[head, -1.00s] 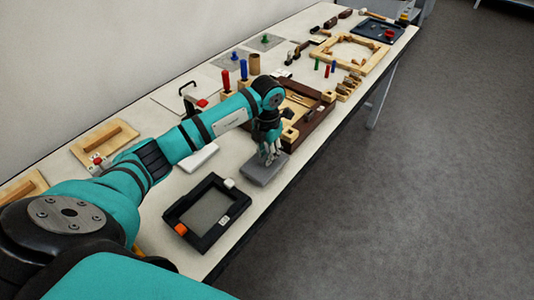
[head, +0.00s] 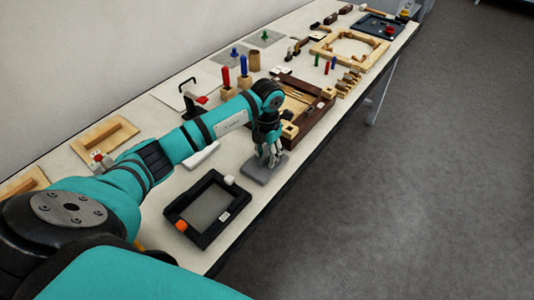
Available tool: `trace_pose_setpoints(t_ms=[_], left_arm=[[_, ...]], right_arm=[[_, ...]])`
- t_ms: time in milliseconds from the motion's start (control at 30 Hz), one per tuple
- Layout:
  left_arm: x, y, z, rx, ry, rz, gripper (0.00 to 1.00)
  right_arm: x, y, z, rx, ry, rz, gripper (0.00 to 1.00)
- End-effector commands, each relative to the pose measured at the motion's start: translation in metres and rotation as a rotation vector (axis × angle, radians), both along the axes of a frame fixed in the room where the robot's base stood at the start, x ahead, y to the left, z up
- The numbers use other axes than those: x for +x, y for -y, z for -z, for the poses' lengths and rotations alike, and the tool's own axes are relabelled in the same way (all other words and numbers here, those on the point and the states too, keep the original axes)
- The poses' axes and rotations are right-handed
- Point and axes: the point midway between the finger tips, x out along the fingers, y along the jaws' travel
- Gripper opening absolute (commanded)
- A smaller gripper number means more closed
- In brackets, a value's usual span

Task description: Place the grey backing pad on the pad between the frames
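A grey flat pad (head: 258,173) lies on the bench between the black frame (head: 181,207) and the dark brown wooden frame (head: 317,124). My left gripper (head: 271,162) points down over this pad, with its fingertips at or just above its top. The view is too small to tell whether they touch or grip it, or whether a second pad lies beneath. The black frame has a grey panel inside and an orange corner piece. My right gripper is not in view.
Red and blue handled tools (head: 244,66) stand behind the brown frame. A light wooden frame (head: 350,47) is farther along. Floor lies beyond the bench's right edge.

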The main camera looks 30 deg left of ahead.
Motion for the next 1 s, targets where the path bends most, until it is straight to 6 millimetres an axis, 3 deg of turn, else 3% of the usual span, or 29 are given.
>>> trace_pose_setpoints(t_ms=[167,600,800,1000], left_arm=[[0.002,0.0,-0.019,0.0,0.006,0.0,0.39],[0.001,0.0,-0.106,0.0,0.003,0.0,0.39],[0.0,0.0,-0.121,0.0,0.001,0.0,0.39],[0.0,0.001,-0.122,-0.001,0.0,0.0,0.39]], right_arm=[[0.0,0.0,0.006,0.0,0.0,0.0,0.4],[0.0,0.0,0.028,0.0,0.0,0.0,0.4],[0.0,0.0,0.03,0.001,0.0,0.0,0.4],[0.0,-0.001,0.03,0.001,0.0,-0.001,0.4]])
